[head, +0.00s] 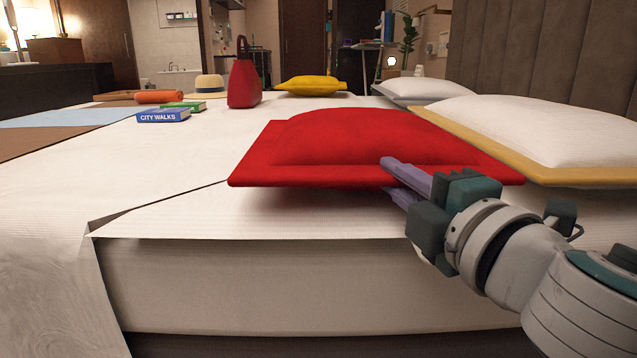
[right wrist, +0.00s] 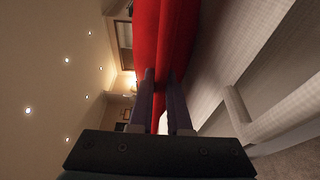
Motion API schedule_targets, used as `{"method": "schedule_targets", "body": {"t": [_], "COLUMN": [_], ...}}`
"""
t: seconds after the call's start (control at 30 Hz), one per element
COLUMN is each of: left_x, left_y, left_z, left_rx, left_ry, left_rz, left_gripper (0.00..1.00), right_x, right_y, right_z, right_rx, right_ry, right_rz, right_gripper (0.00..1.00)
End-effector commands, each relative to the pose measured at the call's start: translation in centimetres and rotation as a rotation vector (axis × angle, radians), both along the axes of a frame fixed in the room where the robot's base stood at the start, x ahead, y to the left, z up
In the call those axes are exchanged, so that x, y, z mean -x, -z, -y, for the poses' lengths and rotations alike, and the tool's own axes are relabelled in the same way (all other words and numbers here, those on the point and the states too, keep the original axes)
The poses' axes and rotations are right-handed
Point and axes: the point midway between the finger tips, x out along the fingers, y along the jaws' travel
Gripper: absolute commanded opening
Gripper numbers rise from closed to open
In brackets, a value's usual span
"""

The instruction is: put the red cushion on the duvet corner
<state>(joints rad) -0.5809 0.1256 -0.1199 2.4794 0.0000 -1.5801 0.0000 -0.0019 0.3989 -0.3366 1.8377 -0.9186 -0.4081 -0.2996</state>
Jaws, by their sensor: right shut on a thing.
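The red cushion (head: 365,138) is a flat square with a puffed middle, held roughly level just above the white bed, with a shadow under its near edge. My right gripper (head: 393,180) is shut on the cushion's near edge, one purple finger above and one below. In the right wrist view the cushion (right wrist: 163,45) sits between the two fingers (right wrist: 162,95). The white duvet (head: 165,215) covers the bed, and its folded-back corner (head: 95,228) lies at the near left. My left gripper is not in view.
A red bag (head: 243,85), a yellow cushion (head: 310,85), a straw hat (head: 209,85), a blue book (head: 163,116) and a green book (head: 185,106) stand farther back. The duvet's left middle is clear.

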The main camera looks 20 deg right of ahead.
Motion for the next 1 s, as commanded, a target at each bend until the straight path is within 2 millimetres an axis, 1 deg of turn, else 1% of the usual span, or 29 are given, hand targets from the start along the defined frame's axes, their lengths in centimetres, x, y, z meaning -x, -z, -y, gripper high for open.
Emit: {"method": "schedule_targets", "body": {"t": [0.13, 0.17, 0.4, 0.63, 0.73, 0.87, 1.0], "left_x": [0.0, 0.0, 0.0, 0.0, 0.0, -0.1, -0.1], "left_y": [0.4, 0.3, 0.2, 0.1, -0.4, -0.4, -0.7], "left_z": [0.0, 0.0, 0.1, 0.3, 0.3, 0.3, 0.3], "left_rx": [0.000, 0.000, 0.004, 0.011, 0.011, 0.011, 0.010], "left_ry": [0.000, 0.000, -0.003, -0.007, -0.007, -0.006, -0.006], "left_rz": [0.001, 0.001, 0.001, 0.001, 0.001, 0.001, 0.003], "left_gripper": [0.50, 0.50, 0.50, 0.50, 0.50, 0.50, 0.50], "right_x": [0.0, 0.0, 0.0, 0.0, 0.0, 1.5, 4.1], "right_y": [0.3, 0.3, 0.2, 0.2, -0.4, 0.0, 0.1], "right_z": [0.0, 0.0, 0.0, 0.0, 0.0, 0.0, 0.0], "right_rx": [0.000, 0.000, 0.000, 0.000, 0.001, -0.001, -0.004], "right_ry": [0.000, 0.000, 0.000, 0.000, 0.000, -0.001, 0.000], "right_rz": [0.002, 0.000, 0.000, 0.000, 0.001, -0.002, -0.005], "right_gripper": [0.00, 0.18, 0.45, 0.46, 0.46, 0.46, 0.46]}}
